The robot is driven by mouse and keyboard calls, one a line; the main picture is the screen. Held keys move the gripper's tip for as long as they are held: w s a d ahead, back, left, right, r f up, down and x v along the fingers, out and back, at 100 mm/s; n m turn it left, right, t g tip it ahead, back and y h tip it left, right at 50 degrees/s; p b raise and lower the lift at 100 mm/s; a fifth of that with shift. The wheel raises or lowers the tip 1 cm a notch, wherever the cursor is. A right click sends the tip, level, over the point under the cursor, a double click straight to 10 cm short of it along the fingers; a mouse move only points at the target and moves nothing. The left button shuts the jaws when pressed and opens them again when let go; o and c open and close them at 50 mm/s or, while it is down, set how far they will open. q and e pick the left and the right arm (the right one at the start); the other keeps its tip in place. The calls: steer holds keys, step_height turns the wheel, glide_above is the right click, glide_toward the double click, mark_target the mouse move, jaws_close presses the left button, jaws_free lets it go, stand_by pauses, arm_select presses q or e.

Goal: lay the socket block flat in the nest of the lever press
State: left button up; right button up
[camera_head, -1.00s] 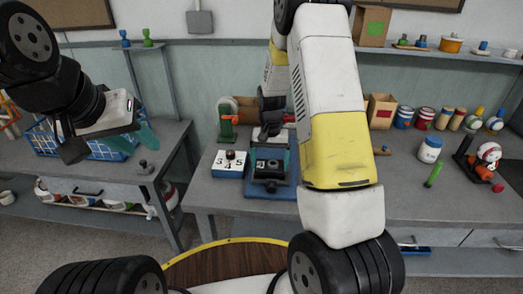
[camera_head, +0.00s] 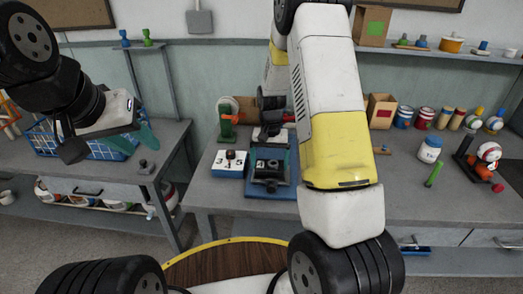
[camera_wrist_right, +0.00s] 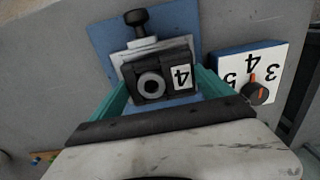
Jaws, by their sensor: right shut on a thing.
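My right gripper (camera_wrist_right: 165,92) has its teal fingers on either side of a dark socket block (camera_wrist_right: 150,86). The block's round socket ring and white "4" label face the right wrist camera. The block is over the lever press (camera_wrist_right: 138,18), whose black knob and blue base show behind it.
A box with a dial and numbers (camera_head: 231,160) stands close at the left of the press; it also shows in the right wrist view (camera_wrist_right: 262,62). A blue basket (camera_head: 45,142) is on the left bench. Jars, a green peg (camera_head: 434,174) and a stand are at the right.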

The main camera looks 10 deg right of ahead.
steer(key=shift+f, duration=0.7)
steer(key=o, duration=1.2)
steer(key=shift+c, duration=0.2)
steer(key=shift+r, duration=3.85)
